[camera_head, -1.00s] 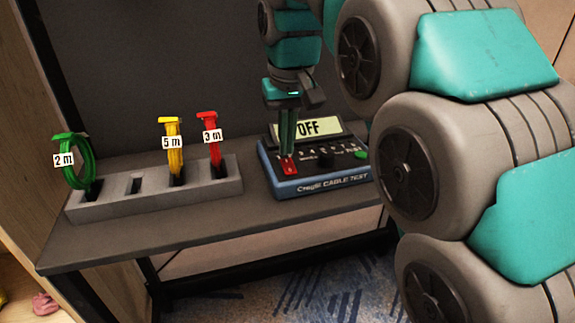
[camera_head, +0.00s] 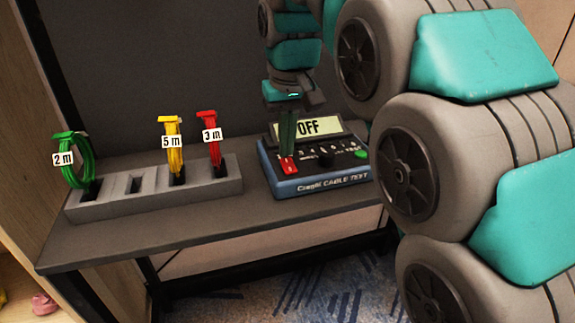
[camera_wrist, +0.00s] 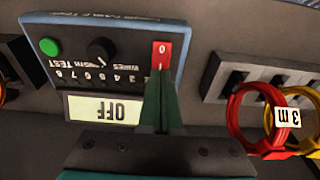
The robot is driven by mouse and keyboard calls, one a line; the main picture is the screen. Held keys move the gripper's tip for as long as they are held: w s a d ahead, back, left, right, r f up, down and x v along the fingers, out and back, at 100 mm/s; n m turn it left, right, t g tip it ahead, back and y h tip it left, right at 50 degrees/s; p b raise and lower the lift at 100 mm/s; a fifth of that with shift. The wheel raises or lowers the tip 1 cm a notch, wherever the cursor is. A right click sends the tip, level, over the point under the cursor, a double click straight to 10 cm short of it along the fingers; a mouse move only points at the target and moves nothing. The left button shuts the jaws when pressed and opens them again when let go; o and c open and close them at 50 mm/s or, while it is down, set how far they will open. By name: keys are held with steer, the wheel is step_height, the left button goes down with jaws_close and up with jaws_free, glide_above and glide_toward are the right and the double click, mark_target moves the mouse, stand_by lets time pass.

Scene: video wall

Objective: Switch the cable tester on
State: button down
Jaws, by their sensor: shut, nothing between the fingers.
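The cable tester (camera_head: 325,182) is a blue and dark box on the bench, and its raised display (camera_head: 313,126) reads OFF. On its front left is a red switch (camera_head: 288,166), marked 0 in the wrist view (camera_wrist: 161,56). A black knob (camera_head: 326,158) and a green button (camera_head: 361,154) sit to its right. My gripper (camera_head: 288,154) points down, shut and empty, with its fingertips right at the red switch. The wrist view shows the shut fingertips (camera_wrist: 161,74) at the switch's edge; I cannot tell whether they touch it.
A grey holder (camera_head: 215,190) left of the tester carries a green 2 m cable (camera_head: 78,175), a yellow 5 m cable (camera_head: 173,158) and a red 3 m cable (camera_head: 214,152); one slot is empty. The bench front (camera_head: 200,220) is clear.

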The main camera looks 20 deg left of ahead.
mark_target(287, 161)
steer(key=shift+f+b, duration=0.35)
steer(key=shift+f, duration=0.35)
stand_by(0.3)
steer(key=shift+r, duration=0.15)
steer(key=shift+r+p, duration=1.55)
steer(key=shift+r, duration=1.85)
